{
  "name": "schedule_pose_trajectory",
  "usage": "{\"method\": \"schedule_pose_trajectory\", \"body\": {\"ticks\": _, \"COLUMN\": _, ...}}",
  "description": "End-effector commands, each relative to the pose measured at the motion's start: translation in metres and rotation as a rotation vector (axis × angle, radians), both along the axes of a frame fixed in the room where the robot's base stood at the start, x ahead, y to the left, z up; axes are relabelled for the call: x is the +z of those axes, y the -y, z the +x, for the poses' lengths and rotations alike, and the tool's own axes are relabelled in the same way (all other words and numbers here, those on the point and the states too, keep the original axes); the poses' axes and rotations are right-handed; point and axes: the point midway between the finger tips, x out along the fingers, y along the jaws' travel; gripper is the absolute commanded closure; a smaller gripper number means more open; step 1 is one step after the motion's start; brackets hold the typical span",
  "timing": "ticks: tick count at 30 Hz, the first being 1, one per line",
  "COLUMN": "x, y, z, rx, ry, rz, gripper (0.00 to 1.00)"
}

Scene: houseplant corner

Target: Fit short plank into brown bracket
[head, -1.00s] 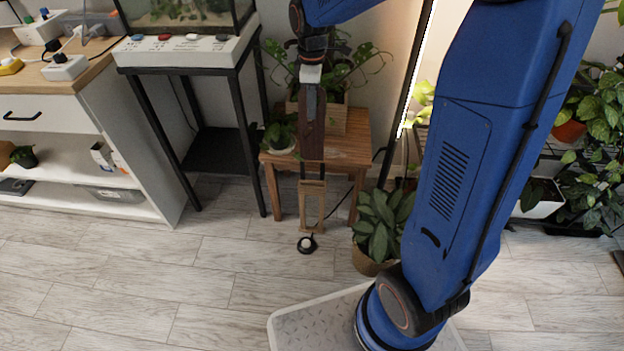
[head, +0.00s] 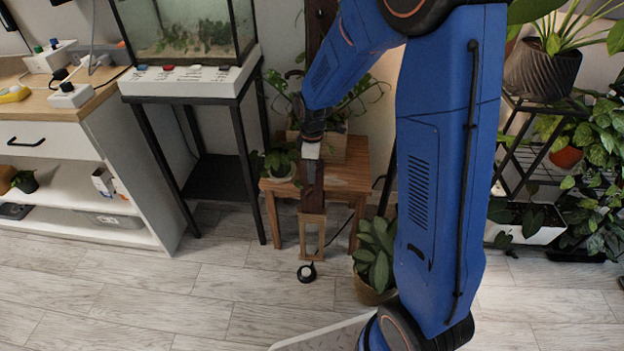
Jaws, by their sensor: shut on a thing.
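The short plank (head: 311,192) is dark brown and upright. My gripper (head: 311,152) is shut on it, seen from behind its pale fingers. The brown bracket (head: 313,218) is a light brown upright frame with an open middle, in front of the wooden stool. The plank's lower end meets the top of the bracket in this view. I cannot tell how deep it sits, as the plank covers the bracket's upper part. My forearm and gripper hide part of the area above the plank.
The wooden stool (head: 350,178) with potted plants stands just behind. A leafy plant (head: 376,250) is right of the bracket, and a black round thing (head: 307,272) lies before it. An aquarium stand (head: 240,150) is left. Floor at front left is clear.

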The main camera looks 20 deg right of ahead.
Motion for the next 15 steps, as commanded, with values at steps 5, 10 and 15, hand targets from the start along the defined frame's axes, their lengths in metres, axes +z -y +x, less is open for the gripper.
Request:
{"method": "schedule_pose_trajectory", "body": {"ticks": 5, "x": -0.024, "y": 0.0, "z": 0.0, "rx": 0.0, "ry": -0.002, "rz": 0.0, "gripper": 1.0}}
{"method": "schedule_pose_trajectory", "body": {"ticks": 10, "x": -0.026, "y": 0.0, "z": 0.0, "rx": 0.0, "ry": 0.001, "rz": 0.0, "gripper": 1.0}}
{"method": "schedule_pose_trajectory", "body": {"ticks": 15, "x": -0.027, "y": 0.0, "z": 0.0, "rx": 0.0, "ry": 0.0, "rz": 0.0, "gripper": 1.0}}
